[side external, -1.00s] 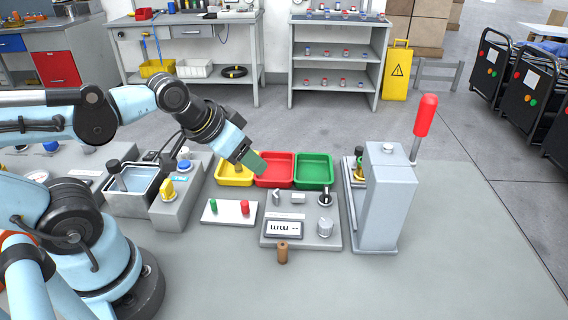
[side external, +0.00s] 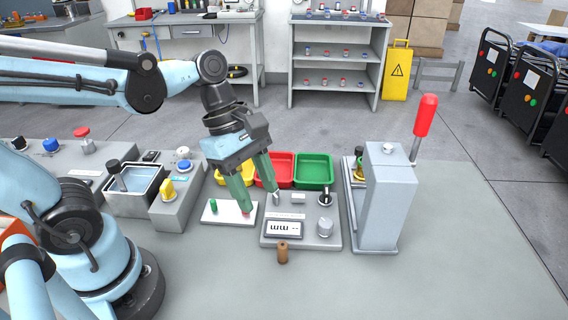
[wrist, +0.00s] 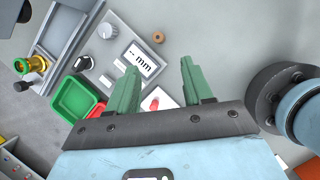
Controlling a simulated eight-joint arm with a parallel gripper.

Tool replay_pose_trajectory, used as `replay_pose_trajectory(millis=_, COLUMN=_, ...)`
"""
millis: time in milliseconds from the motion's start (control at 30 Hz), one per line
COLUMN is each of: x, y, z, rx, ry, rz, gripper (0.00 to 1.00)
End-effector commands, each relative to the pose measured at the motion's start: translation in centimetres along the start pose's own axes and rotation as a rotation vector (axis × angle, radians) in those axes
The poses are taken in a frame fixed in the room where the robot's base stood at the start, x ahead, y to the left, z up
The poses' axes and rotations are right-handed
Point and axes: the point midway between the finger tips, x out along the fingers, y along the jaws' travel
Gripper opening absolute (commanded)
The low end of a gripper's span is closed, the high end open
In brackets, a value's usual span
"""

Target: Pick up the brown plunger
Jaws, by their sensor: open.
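The brown plunger (side external: 282,252) stands upright on the grey table in front of the gauge box with the mm display (side external: 300,228). In the wrist view the plunger (wrist: 158,37) shows from above as a small brown disc beyond the fingertips, next to the gauge box (wrist: 118,48). My gripper (side external: 258,200) has green fingers. It is open and empty, above the white plate and the gauge box's left edge, up and left of the plunger. In the wrist view the two fingers (wrist: 158,68) are spread apart.
A white plate (side external: 215,213) with a green peg and a red peg lies left of the gauge box. Yellow, red (side external: 284,160) and green trays (side external: 314,168) stand behind. A grey press (side external: 385,200) with a red-handled lever rises at the right. The table's front right is clear.

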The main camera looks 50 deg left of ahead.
Motion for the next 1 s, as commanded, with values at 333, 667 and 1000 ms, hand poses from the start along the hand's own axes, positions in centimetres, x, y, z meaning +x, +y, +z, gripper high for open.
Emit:
replay_pose_trajectory(millis=333, x=2.3, y=-0.2, z=0.3, rx=-0.063, ry=-0.01, rz=-0.022, gripper=0.51)
replay_pose_trajectory(millis=667, x=5.8, y=-0.2, z=0.3, rx=-0.062, ry=-0.009, rz=-0.021, gripper=0.51)
replay_pose_trajectory(millis=1000, x=7.2, y=-0.2, z=0.3, rx=-0.064, ry=-0.009, rz=-0.02, gripper=0.51)
